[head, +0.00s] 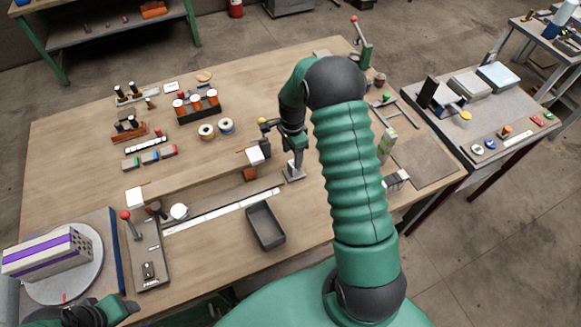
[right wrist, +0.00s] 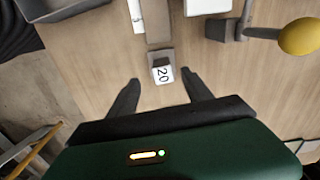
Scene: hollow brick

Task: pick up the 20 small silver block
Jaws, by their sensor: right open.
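The small silver block (right wrist: 161,58) carries a white label reading 20. In the right wrist view it sits just ahead of and between the fingertips of my right gripper (right wrist: 160,78). The fingers are spread apart, with wood showing on both sides of the block, and nothing is held. In the head view my right gripper (head: 294,158) points down at the block (head: 293,175), partly covering it. How high the fingers are above the table is hard to judge. My left gripper (head: 95,312) is at the lower left corner, partly cut off; its jaws are unclear.
A dark grey tray (head: 266,227) stands in front of the block. A long white rule (head: 222,211) lies to its left. A yellow-ended tool (right wrist: 300,36) is right of the block in the wrist view. A hollow brick (head: 48,252) rests on a round plate at left.

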